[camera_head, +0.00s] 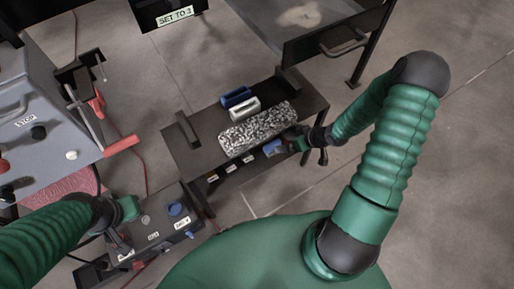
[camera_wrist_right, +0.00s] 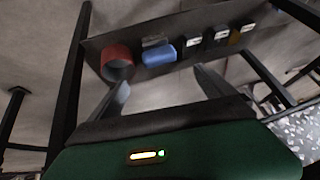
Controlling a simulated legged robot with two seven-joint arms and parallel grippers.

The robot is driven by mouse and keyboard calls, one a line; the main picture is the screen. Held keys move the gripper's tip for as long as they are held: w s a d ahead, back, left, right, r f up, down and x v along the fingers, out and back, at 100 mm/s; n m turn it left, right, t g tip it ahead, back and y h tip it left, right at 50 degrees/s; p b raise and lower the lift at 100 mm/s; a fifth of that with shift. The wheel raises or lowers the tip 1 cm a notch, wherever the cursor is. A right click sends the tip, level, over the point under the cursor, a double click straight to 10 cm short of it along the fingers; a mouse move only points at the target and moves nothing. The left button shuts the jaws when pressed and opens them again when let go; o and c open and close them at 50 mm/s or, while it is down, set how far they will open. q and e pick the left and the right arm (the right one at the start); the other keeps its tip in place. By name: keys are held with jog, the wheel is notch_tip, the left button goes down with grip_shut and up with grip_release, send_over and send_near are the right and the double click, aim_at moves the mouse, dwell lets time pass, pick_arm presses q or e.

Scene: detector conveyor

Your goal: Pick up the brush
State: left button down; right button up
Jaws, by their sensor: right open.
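I cannot tell for sure which thing is the brush. A blue block-like piece (camera_head: 236,97) and a white one with a handle-like top (camera_head: 244,108) lie on the dark table (camera_head: 185,157), behind a speckled grey block (camera_head: 257,128). Another blue piece (camera_head: 272,148) is by my right gripper (camera_head: 287,146) at the table's front edge. In the right wrist view a blue piece (camera_wrist_right: 159,54) sits on a shelf beyond my right gripper (camera_wrist_right: 163,92), whose fingers are apart and empty. My left gripper (camera_head: 120,243) is over a control box; its fingers are unclear.
The shelf (camera_wrist_right: 200,50) also holds a red cup-like thing (camera_wrist_right: 117,62) and several small dark and white pieces. A control box (camera_head: 150,232) with a blue knob stands at lower left.

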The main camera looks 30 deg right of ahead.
aim_at(275, 145)
jog(key=b+x, duration=0.5)
jog(key=x, duration=0.5)
jog(key=shift+a+f, duration=0.15)
jog(key=shift+f, duration=0.25)
jog(key=b+x, duration=0.4)
jog(key=x, duration=0.1)
jog(key=shift+s+d+f, duration=0.2)
jog(key=shift+d, duration=0.05)
jog(key=shift+w+f, duration=0.15)
jog(key=shift+w, duration=0.05)
jog(key=shift+r, duration=0.2)
jog(key=c, duration=1.2)
